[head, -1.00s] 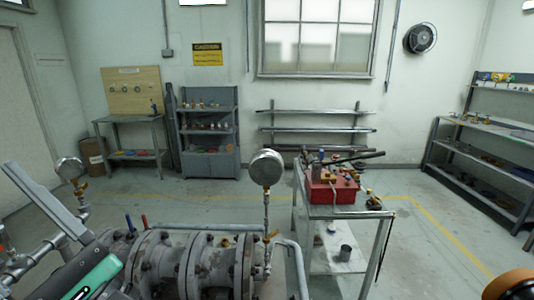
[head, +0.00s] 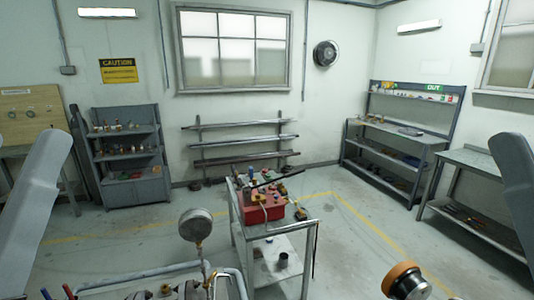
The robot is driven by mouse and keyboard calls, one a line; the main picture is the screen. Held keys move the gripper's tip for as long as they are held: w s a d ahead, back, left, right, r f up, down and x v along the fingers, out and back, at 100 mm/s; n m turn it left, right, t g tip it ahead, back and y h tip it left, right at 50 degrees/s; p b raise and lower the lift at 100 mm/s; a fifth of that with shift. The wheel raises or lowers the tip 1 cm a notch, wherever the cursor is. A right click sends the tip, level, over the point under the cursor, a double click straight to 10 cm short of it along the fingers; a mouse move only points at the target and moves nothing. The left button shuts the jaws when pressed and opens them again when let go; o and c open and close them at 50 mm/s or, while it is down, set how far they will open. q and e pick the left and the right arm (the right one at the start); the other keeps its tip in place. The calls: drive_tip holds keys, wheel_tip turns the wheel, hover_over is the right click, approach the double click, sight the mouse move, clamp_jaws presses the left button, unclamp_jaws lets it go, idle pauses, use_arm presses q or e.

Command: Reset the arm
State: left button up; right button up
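Neither gripper shows in the head view. A grey link of my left arm (head: 35,200) slants up along the left edge. A grey link of my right arm (head: 515,180) stands at the right edge. The pipe assembly is mostly cut off at the bottom edge. Its round gauge (head: 195,224) stands upright on a thin stem, and a piece of light grey pipe (head: 150,278) runs below it.
A metal cart (head: 268,245) with a red toolbox (head: 262,206) stands in front of me. An orange-and-black round thing (head: 405,281) is at the bottom right. Shelves (head: 400,146) and a workbench (head: 480,180) line the right. Floor (head: 355,235) right of the cart is clear.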

wheel_tip(320, 180, up, 23)
drive_tip(key=p, duration=1.9)
